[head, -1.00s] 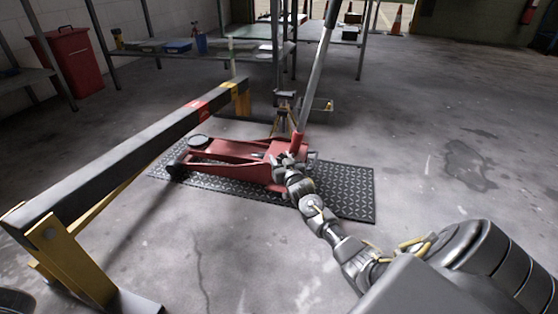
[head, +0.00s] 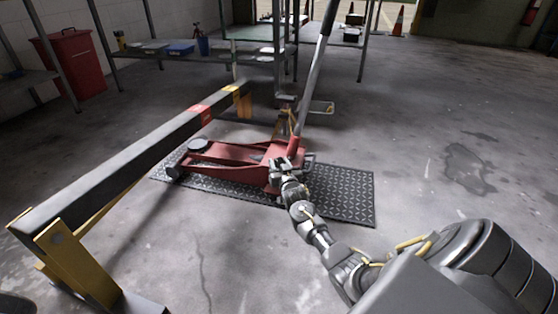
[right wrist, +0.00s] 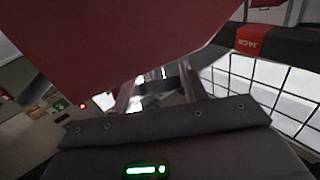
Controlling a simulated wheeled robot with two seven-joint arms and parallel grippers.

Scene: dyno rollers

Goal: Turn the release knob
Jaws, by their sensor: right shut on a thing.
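A red floor jack (head: 232,157) stands on a dark patterned mat, its round saddle (head: 199,145) at the left end. Its long handle (head: 312,80) leans up and to the right from a red socket at the rear. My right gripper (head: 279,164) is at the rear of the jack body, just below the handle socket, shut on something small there. The release knob is hidden by the gripper and cannot be made out. In the right wrist view a red surface (right wrist: 120,45) fills the upper left, close to the camera. My left gripper is not in view.
A dark beam (head: 120,155) with red and yellow bands on yellow legs runs along the left. Mat (head: 345,190) shows right of the jack. Metal shelves (head: 250,60) and a red bin (head: 72,65) stand behind. The floor on the right is open.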

